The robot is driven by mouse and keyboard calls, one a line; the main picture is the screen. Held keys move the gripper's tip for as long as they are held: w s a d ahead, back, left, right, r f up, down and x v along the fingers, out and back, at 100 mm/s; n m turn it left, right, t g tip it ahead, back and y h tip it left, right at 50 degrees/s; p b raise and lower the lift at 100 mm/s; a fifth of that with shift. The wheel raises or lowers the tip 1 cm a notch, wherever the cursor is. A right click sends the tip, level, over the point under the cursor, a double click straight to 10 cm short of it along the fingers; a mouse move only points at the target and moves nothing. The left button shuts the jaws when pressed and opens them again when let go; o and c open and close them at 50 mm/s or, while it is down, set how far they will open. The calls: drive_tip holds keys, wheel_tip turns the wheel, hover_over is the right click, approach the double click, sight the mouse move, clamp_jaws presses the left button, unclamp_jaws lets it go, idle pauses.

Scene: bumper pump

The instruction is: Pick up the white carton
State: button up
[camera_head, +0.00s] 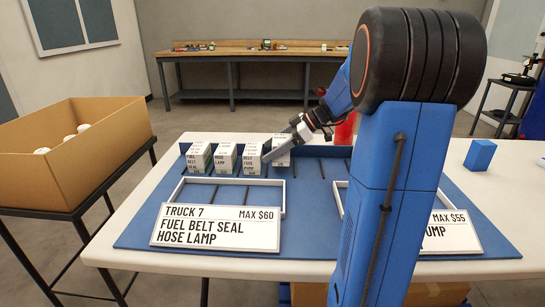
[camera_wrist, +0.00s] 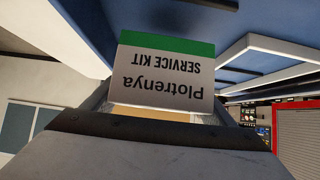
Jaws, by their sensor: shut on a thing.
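My gripper (camera_head: 283,146) is shut on a white carton (camera_head: 282,157) at the right end of a row of cartons. In the wrist view the held carton (camera_wrist: 165,78) fills the space between the fingers. It has a green band and the words "Plotrenya SERVICE KIT", upside down there. In the head view my gripper covers part of it, and its lower edge shows higher than those of its neighbours. I cannot tell surely whether it is clear of the mat. Three similar cartons stand to its left: one (camera_head: 198,158), another (camera_head: 225,158) and the nearest (camera_head: 252,160).
The cartons stand on a blue mat (camera_head: 300,240) on a white table (camera_head: 110,248). In front is a white-framed tray (camera_head: 283,200) with a "TRUCK 7" sign (camera_head: 215,228). A second sign (camera_head: 452,230) is partly behind my arm. A blue block (camera_head: 480,155) lies right; a cardboard box (camera_head: 95,160) stands left.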

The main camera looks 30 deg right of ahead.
drive_tip(key=s+d, duration=0.3)
drive_tip(key=d, duration=0.1)
drive_tip(key=s+d, duration=0.3)
drive_tip(key=d, duration=0.2)
drive_tip(key=s+d, duration=0.3)
drive_tip(key=d, duration=0.1)
drive_tip(key=shift+s+d, duration=0.15)
drive_tip(key=shift+d, duration=0.25)
drive_tip(key=shift+s+d, duration=0.4)
drive_tip(key=shift+d, duration=0.15)
